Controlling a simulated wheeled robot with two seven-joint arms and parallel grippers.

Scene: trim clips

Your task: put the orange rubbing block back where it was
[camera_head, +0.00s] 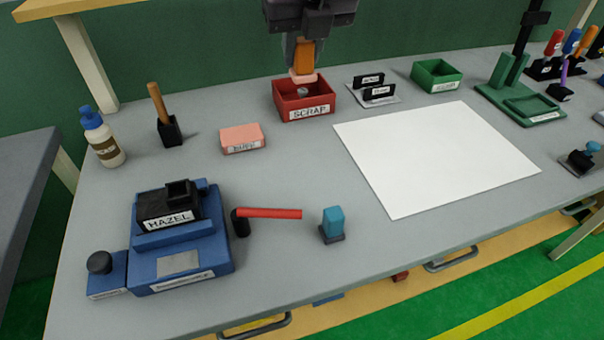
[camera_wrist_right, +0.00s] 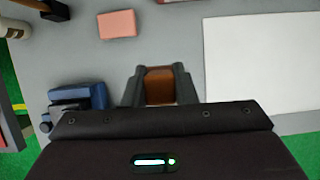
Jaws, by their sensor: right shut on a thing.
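My right gripper (camera_head: 303,48) comes down from the top of the head view and is shut on the orange rubbing block (camera_head: 304,57). The block has an orange upper part and a paler pink foot, and is held upright over the back part of the red SCRAP box (camera_head: 303,114). I cannot tell how far its foot is above the box. In the right wrist view the block (camera_wrist_right: 160,86) shows orange-brown between the two dark fingers. My left gripper is not in view.
A pink block (camera_head: 241,134) lies left of the SCRAP box. A black holder (camera_head: 170,132) with a wooden handle, a glue bottle (camera_head: 103,138), a blue stand (camera_head: 180,240), a red-handled tool (camera_head: 270,213) and white paper (camera_head: 430,155) are around. Bare table lies between them.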

